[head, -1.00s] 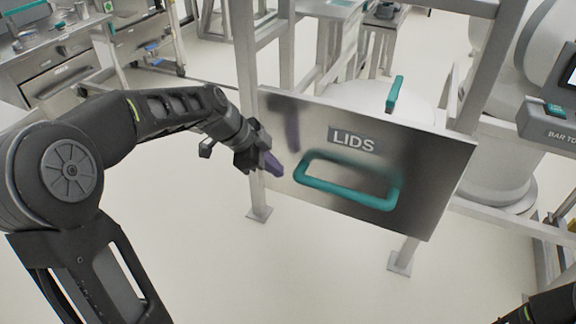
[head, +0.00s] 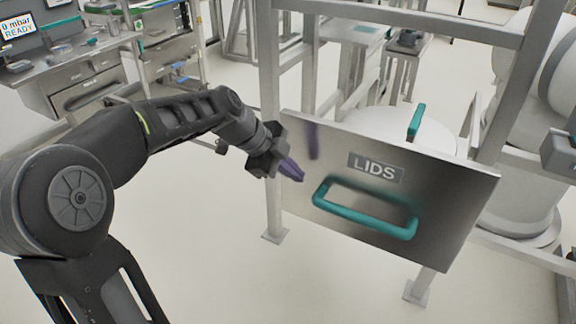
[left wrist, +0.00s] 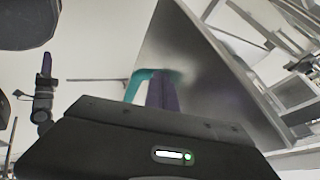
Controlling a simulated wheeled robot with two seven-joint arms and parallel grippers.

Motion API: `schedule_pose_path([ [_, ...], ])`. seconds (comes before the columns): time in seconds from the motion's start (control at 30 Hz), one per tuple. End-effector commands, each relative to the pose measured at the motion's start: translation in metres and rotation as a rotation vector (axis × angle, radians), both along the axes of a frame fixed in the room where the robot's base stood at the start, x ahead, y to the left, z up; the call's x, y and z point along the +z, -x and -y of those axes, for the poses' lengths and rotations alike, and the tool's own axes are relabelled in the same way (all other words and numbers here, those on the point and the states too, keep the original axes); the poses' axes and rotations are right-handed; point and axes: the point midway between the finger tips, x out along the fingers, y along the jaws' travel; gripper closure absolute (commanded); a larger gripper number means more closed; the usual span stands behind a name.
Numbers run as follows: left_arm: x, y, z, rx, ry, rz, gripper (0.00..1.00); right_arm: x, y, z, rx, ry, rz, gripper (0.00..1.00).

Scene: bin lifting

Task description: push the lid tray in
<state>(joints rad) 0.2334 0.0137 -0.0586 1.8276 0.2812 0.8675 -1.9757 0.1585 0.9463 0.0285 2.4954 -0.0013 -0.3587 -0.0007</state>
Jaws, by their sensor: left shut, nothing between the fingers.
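The lid tray's steel front panel (head: 450,215), marked LIDS, stands in a grey frame in the head view, with a teal bar handle (head: 365,215) on its face. A round white lid (head: 385,128) with an upright teal handle (head: 416,122) shows behind the panel. My left gripper (head: 297,174), with purple fingers, is shut and empty near the panel's left part; I cannot tell whether it touches. In the left wrist view the shut fingers (left wrist: 161,92) show before the panel (left wrist: 190,62), beside the teal handle (left wrist: 137,82).
The grey frame's posts (head: 270,130) stand beside the tray, with a foot (head: 417,292) on the floor. A large white vessel (head: 520,195) stands at the right. A steel bench with drawers (head: 90,90) is at the back left. The floor in front is clear.

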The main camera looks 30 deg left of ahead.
Motion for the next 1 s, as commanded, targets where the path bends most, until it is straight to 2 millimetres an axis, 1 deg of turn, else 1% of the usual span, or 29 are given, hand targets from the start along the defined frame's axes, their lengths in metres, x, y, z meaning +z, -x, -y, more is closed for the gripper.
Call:
schedule_pose_path([
  [0.03, -0.007, -0.003, 0.004, -0.003, 0.001, -0.004, 1.00, 0.002, 0.000, 0.000, 0.000, 0.000, 0.000, 0.64],
  [0.2, -0.029, -0.017, 0.014, -0.001, 0.001, -0.003, 1.00, 0.004, 0.000, 0.000, 0.000, 0.000, 0.000, 0.64],
  [0.4, -0.043, -0.025, 0.021, -0.001, 0.001, -0.002, 1.00, 0.006, 0.000, 0.000, 0.000, 0.000, 0.000, 0.64],
  [0.87, -0.045, -0.027, 0.021, 0.000, 0.000, 0.000, 1.00, 0.005, 0.000, 0.000, 0.000, 0.000, 0.000, 0.64],
  [1.0, -0.045, -0.033, 0.021, 0.000, 0.001, 0.000, 1.00, 0.003, 0.000, 0.000, 0.000, 0.000, 0.000, 0.64],
])
